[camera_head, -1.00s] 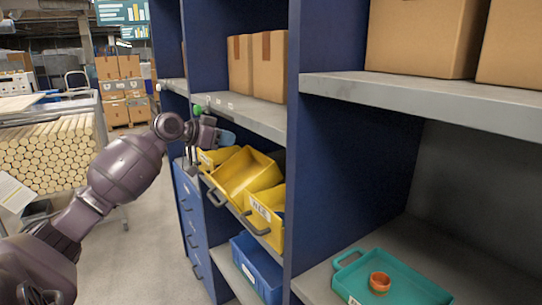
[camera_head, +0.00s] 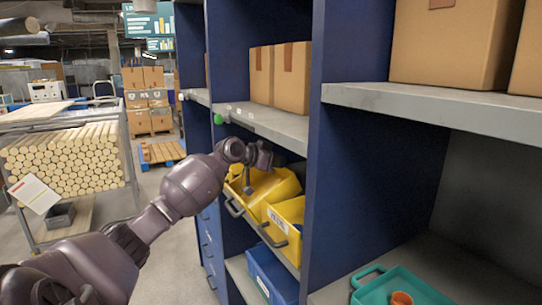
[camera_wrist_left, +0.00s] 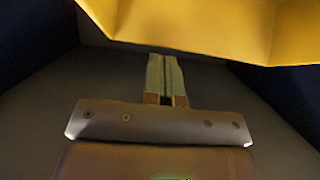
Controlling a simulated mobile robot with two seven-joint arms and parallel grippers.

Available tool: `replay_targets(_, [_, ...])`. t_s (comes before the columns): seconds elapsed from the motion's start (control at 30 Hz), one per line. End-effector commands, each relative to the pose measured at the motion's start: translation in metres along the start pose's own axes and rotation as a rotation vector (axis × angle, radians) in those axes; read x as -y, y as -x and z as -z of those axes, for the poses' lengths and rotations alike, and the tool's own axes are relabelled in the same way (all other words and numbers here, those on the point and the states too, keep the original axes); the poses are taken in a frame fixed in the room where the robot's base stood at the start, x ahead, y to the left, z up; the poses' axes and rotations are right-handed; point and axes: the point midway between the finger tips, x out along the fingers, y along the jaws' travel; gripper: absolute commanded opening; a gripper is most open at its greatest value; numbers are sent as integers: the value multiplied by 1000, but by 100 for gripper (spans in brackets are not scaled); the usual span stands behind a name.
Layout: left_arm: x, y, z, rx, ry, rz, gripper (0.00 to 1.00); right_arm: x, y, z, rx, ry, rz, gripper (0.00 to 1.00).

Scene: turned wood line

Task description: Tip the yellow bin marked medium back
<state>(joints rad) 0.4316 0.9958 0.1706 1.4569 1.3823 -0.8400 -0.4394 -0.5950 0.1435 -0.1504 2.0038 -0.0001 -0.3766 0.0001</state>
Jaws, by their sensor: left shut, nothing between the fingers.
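Yellow bins stand in a row on the middle shelf in the head view. The middle yellow bin (camera_head: 277,187) is tipped forward, its open top toward the aisle. A nearer yellow bin (camera_head: 292,212) has a white label too small to read; which bin is marked medium I cannot tell. My left gripper (camera_head: 248,188) is at the front of the tipped bin and hides part of it and the far bin. In the left wrist view its fingers (camera_wrist_left: 165,65) are shut and empty, just below a yellow bin surface (camera_wrist_left: 200,25). Contact is unclear. My right gripper is out of view.
Blue shelf uprights (camera_head: 345,150) stand right of the bins. A grey shelf (camera_head: 265,122) with cardboard boxes (camera_head: 292,78) lies above them; a blue bin (camera_head: 272,275) is below. A teal tray (camera_head: 385,288) sits at lower right.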

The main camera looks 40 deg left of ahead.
Motion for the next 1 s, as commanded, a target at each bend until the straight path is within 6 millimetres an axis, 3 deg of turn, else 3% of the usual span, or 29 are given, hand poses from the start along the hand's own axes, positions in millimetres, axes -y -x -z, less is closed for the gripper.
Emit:
replay_targets(0.2, [0,-10,-9,-2,0,0,0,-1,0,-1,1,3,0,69])
replay_targets(0.67, [0,-13,-9,12,0,0,0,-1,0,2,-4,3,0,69])
replay_targets(1.0, [0,-52,-19,230,-1,-1,0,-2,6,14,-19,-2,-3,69])
